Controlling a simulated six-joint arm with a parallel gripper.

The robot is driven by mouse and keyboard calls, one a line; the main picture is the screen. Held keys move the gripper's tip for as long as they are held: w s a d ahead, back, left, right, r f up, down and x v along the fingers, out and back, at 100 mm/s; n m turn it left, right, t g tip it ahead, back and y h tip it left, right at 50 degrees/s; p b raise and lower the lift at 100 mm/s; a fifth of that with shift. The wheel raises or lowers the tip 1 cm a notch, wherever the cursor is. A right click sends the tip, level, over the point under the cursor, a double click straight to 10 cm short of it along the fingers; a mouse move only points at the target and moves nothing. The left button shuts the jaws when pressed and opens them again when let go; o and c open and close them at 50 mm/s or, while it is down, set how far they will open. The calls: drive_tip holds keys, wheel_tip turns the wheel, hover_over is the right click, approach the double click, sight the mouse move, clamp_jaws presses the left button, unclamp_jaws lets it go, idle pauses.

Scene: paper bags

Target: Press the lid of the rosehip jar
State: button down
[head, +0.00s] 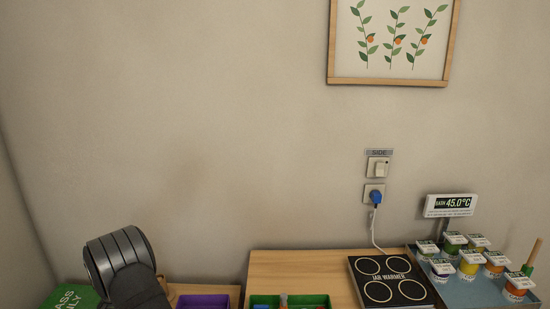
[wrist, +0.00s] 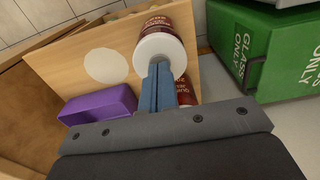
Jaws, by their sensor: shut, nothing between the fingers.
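In the wrist view, a jar (wrist: 166,20) with a dark red label and a white lid (wrist: 158,48) stands on a light wooden board. Its label is too blurred to read for sure, so I cannot confirm it is the rosehip jar. My gripper (wrist: 160,68) is shut and empty. Its blue fingertips overlap the near part of the lid in the picture; I cannot tell whether they touch it. A second dark red labelled item (wrist: 186,92) shows partly behind the fingers. In the head view my arm hides this area, and neither gripper nor jar shows.
A purple bin (wrist: 98,104) and a pale round spot (wrist: 107,65) are left of the jar. A green "glass only" box (wrist: 285,60) stands at right. The head view shows a black jar warmer (head: 391,282) and a tray (head: 478,295) of several small jars at right.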

drive_tip(key=shift+f, duration=0.5)
idle(0.3)
drive_tip(key=shift+r, duration=1.25)
wheel_tip(320, 180, up, 6)
drive_tip(key=shift+r, duration=0.1)
idle(0.3)
wheel_tip(320, 180, up, 17)
drive_tip(key=shift+r, duration=0.15)
idle(0.5)
wheel_tip(320, 180, down, 19)
drive_tip(key=shift+r, duration=0.1)
idle(0.6)
